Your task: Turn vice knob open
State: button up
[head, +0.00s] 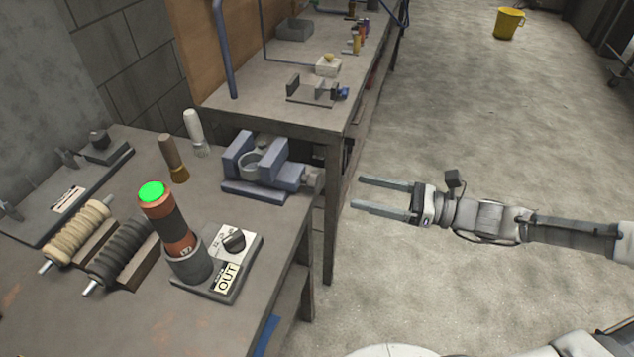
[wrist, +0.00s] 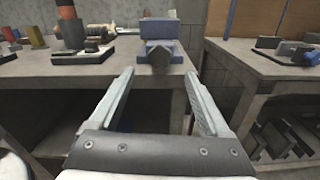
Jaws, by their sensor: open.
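The blue-grey vice (head: 240,183) stands at the right edge of the near workbench, with a round grey piece (head: 250,164) between its jaws. Its grey knob (head: 314,180) sticks out to the right, over the bench edge. My gripper (head: 358,193) is open and empty, in the air right of the bench, pointing left towards the knob and apart from it. In the wrist view the vice (wrist: 158,27) is straight ahead, its knob (wrist: 159,57) facing me, just beyond and above the gap between my fingertips (wrist: 160,75).
The near workbench (head: 120,325) also bears a green-topped cylinder (head: 166,222), a box with a dial (head: 247,242), two coils and two brushes. A second bench (head: 235,103) stands close behind the vice. The floor (head: 480,120) around my arm is clear.

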aim_at(318, 181)
jog(key=b+x, duration=0.1)
jog(key=x, duration=0.9)
jog(key=shift+w+a+b, duration=0.1)
jog(key=shift+a+b, duration=0.2)
jog(key=shift+b, duration=0.05)
grip_shut()
